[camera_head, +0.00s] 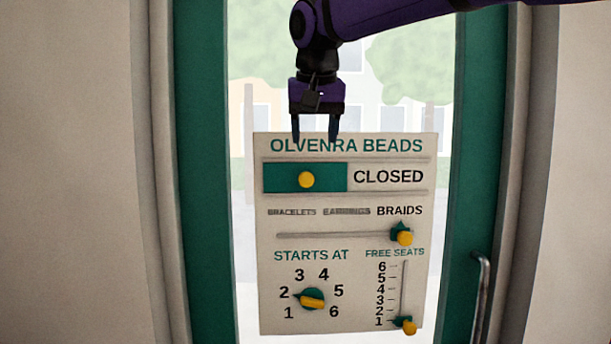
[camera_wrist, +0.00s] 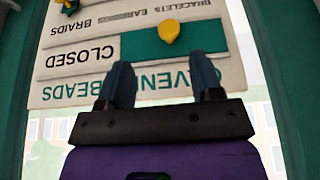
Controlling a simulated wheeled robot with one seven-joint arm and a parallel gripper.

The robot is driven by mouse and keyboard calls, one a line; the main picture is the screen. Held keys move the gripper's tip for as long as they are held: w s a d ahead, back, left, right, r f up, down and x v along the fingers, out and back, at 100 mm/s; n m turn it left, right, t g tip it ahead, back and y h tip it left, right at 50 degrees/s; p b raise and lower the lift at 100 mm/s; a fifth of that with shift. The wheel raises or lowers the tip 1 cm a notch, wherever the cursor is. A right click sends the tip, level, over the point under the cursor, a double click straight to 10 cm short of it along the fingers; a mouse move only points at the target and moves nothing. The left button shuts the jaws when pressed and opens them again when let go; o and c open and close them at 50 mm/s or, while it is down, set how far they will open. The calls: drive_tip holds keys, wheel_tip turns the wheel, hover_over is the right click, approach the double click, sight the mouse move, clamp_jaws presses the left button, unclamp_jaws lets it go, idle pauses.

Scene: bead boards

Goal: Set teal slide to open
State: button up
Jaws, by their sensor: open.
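The teal slide (camera_head: 277,178) is a flat panel with a yellow knob (camera_head: 306,180), in the upper row of the white sign board (camera_head: 345,264). It sits at the left of its row, and the word CLOSED (camera_head: 388,177) shows to its right. The slide also shows in the wrist view (camera_wrist: 148,44), upside down, with its yellow knob (camera_wrist: 169,31). My gripper (camera_head: 315,142) is open and empty at the board's top edge, above the knob. In the wrist view my gripper's two fingers (camera_wrist: 162,75) point toward the slide, with the knob beyond and between them.
Below the slide are a BRAIDS slider knob (camera_head: 403,236) at the right, a STARTS AT dial (camera_head: 312,299) and a FREE SEATS slider knob (camera_head: 408,326) at the bottom. The board hangs before a green-framed glass door (camera_head: 202,170). A metal handle (camera_head: 481,298) is at the right.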

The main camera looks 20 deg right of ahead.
sight(307, 173)
drive_tip(key=x, duration=0.3)
drive_tip(key=w+x, duration=0.1)
drive_tip(key=x, duration=0.3)
drive_tip(key=w+x, duration=0.1)
drive_tip(key=x, duration=0.2)
drive_tip(key=shift+a+r, duration=0.1)
drive_tip(key=shift+a, duration=0.2)
drive_tip(key=shift+c, duration=0.2)
clamp_jaws()
drive_tip(key=shift+d, duration=0.1)
